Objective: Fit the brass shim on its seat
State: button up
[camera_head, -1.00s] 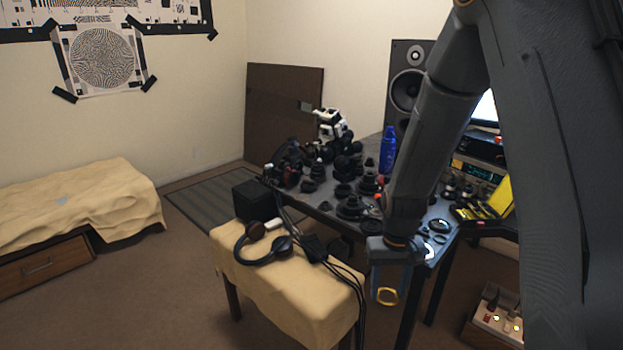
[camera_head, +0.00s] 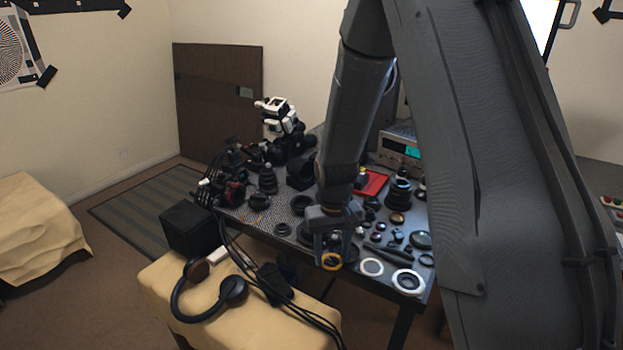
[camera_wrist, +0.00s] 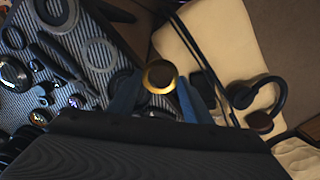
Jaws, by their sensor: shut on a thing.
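The brass shim (camera_head: 330,268) is a gold ring held between the fingers of my gripper (camera_head: 331,250), near the front edge of the table. In the wrist view the shim (camera_wrist: 160,64) shows as a ring around a dark centre, and the blue fingers of my gripper (camera_wrist: 160,92) stand on both sides of it. My gripper is shut on the shim. I cannot tell which of the lens parts on the table carries the seat.
The dark table (camera_head: 262,220) holds several black lens parts and pale rings (camera_head: 408,281). A cloth-covered bench (camera_head: 160,290) with headphones (camera_head: 207,292) and cables stands in front. A black box (camera_head: 192,229) is at the left. A red tray (camera_head: 372,184) lies farther back.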

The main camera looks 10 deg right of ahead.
jog(key=w+r+m+p, duration=0.3)
jog(key=w+m, duration=0.1)
jog(key=m, duration=0.3)
jog(key=w+r+m+p, duration=0.3)
jog(key=w+m+p, duration=0.1)
jog(key=w+m, duration=0.1)
jog(key=w+r+m+p, duration=0.3)
jog(key=w+m, duration=0.1)
jog(key=m, duration=0.4)
jog(key=shift+w+d+r+m, duration=0.1)
jog(key=shift+w+r+m, duration=0.2)
jog(key=shift+w, duration=0.1)
jog(key=shift+w+r+m+p, duration=0.15)
jog(key=shift+w+m+p, duration=0.15)
jog(key=shift+m+p, duration=0.25)
jog(key=shift+f+b, duration=1.9)
jog(key=shift+f, duration=1.8)
jog(key=shift+f, duration=0.2)
jog(key=shift+r, duration=0.2)
jog(key=shift+f, duration=0.15)
jog(key=o, duration=1.4)
